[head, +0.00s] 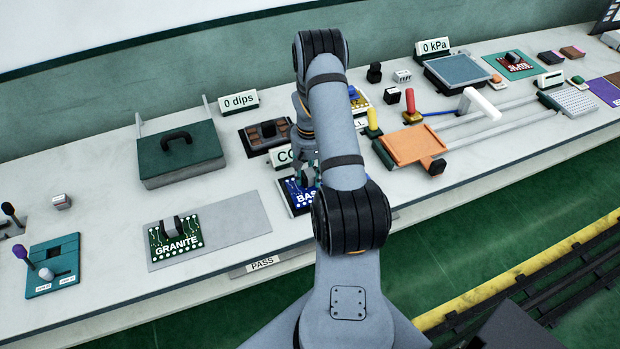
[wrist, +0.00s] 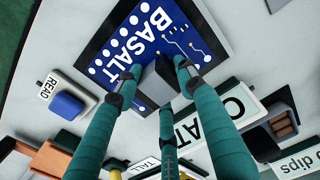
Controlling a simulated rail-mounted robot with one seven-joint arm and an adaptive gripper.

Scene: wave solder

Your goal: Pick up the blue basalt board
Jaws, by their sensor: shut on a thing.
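The blue basalt board (wrist: 122,38) has white "BASALT" lettering, white dots and a dark block-shaped grip (wrist: 158,84) standing on it. In the wrist view, the teal fingers of my gripper (wrist: 156,80) are closed around this grip. In the head view, the board (head: 298,197) shows near the front of the bench, partly hidden by my arm. I cannot tell whether it rests on the bench or is slightly raised.
A green granite board (head: 176,251) lies on a grey pad to the left. A white sign (wrist: 224,122) stands close beside my fingers. A reader with a blue button (wrist: 66,105) is beside the board. An orange plate (head: 412,144) lies to the right.

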